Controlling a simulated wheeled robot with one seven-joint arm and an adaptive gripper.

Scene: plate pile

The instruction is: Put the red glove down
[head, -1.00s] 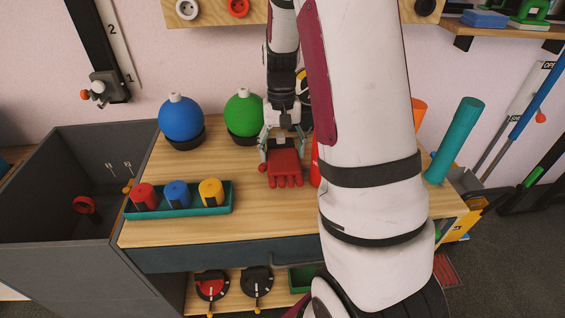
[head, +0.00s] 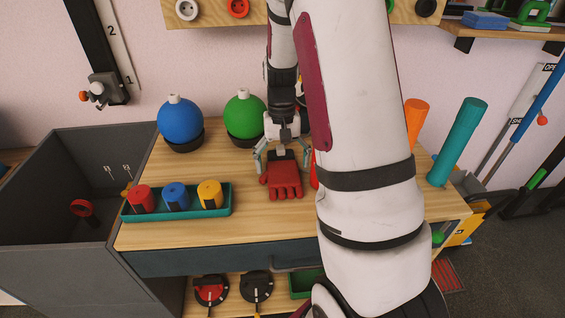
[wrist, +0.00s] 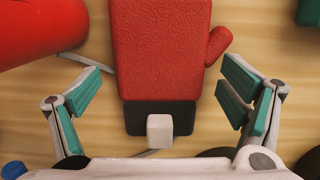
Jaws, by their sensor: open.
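The red glove (head: 283,178) lies on the wooden table top (head: 270,222), fingers towards the front edge. In the wrist view the glove (wrist: 162,50) shows its red palm part, thumb to the right, a dark cuff and a pale block on the cuff. My gripper (head: 281,160) is at the cuff end of the glove. In the wrist view my gripper (wrist: 160,98) is open, its teal-padded fingers on either side of the cuff with a gap to each side. The glove's fingers are cut off in the wrist view.
A teal tray (head: 222,211) with red, blue and yellow knobbed pieces stands to the left. Blue (head: 180,122) and green (head: 243,115) balls stand behind. Orange (head: 416,118) and teal (head: 460,140) cylinders are at the right. A red rounded object (wrist: 45,30) lies close beside the glove.

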